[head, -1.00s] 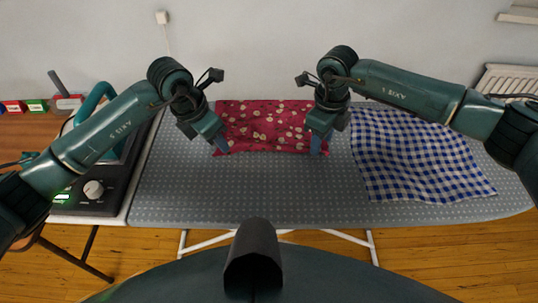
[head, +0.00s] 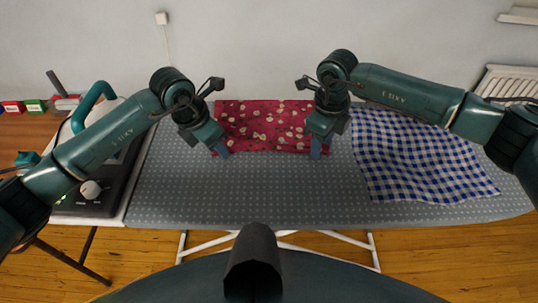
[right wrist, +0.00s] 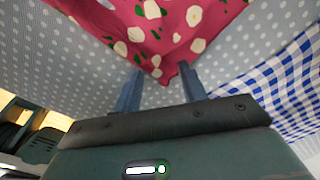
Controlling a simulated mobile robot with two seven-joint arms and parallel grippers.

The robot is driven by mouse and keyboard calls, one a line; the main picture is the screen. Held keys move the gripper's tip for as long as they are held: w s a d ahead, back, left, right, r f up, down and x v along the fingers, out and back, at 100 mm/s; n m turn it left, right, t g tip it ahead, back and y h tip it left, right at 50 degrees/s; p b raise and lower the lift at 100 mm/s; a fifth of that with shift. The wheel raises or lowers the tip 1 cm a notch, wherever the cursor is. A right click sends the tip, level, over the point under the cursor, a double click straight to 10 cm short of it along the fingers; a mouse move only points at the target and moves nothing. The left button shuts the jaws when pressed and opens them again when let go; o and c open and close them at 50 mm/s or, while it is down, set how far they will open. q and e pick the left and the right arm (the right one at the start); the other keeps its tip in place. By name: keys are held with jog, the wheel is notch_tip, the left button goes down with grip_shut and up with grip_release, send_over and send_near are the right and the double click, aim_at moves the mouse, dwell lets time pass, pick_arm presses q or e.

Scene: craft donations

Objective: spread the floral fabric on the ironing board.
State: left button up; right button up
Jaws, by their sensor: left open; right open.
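The red floral fabric (head: 265,125) lies on the grey dotted ironing board (head: 250,195), toward its back edge, looking mostly flat. My left gripper (head: 222,151) is open at its front left corner. My right gripper (head: 316,152) is open at its front right corner. In the right wrist view, a corner of the floral fabric (right wrist: 160,45) points between the two open blue fingers (right wrist: 158,85); I cannot tell whether they touch it. The fabric's side edges are partly hidden by my grippers.
A blue checked cloth (head: 415,155) lies on the board's right part. An iron with a teal handle (head: 92,105) stands on a dark station (head: 100,195) at the left, partly behind my left arm. The front middle of the board is bare.

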pick_arm(q)
grip_shut()
pick_arm(e)
jog(key=shift+s+f, duration=0.1)
jog(key=shift+f, duration=0.05)
grip_shut()
dwell(1.0)
pick_arm(q)
jog(key=shift+r, duration=0.1)
